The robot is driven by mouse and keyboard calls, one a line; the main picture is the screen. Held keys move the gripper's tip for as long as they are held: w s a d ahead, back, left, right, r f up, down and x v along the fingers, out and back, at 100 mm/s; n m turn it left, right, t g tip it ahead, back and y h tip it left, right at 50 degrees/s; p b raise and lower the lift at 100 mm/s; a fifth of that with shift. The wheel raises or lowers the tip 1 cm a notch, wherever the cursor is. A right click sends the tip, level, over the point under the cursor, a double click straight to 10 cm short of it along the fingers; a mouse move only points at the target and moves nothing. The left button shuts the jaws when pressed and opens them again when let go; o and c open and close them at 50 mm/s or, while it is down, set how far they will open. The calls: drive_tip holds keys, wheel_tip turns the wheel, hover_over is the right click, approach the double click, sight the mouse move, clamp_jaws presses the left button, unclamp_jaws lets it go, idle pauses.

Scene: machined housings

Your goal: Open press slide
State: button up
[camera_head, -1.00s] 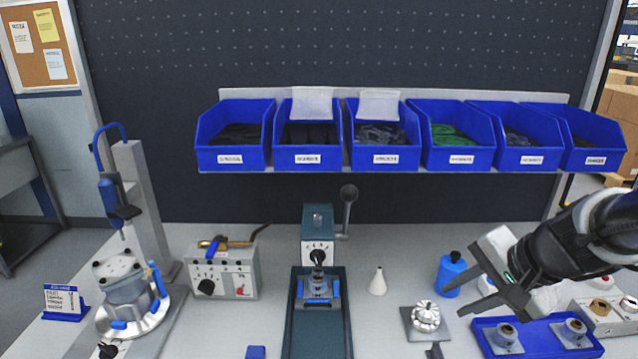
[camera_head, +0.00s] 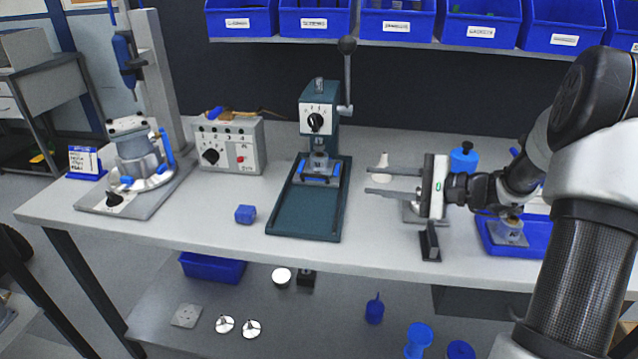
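The press (camera_head: 319,104) is a dark teal machine in the middle of the bench, with a dial on its front and a ball-topped lever (camera_head: 347,75) standing up at its right. Its base tray (camera_head: 305,213) runs toward the bench's front edge. The slide (camera_head: 319,173), with blue clamps and a grey part on it, sits at the back of the tray, under the press head. My gripper (camera_head: 368,181) is to the right of the press, pointing left, with its two fingers apart and nothing between them. It is apart from the slide.
A white cone bottle (camera_head: 382,165) stands close behind the fingers. A blue bottle (camera_head: 464,158) and a blue tray (camera_head: 486,237) with metal parts are at right. A control box (camera_head: 230,146), a blue block (camera_head: 245,214) and a fixture (camera_head: 137,158) stand at left. Bins (camera_head: 396,25) hang above.

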sight(316, 176)
drive_tip(key=b+x, duration=0.2)
drive_tip(key=x, duration=1.3)
drive_tip(key=shift+w+a+f, duration=0.1)
drive_tip(key=shift+a+f, duration=0.1)
drive_tip(key=shift+a, duration=0.1)
clamp_jaws()
idle(0.6)
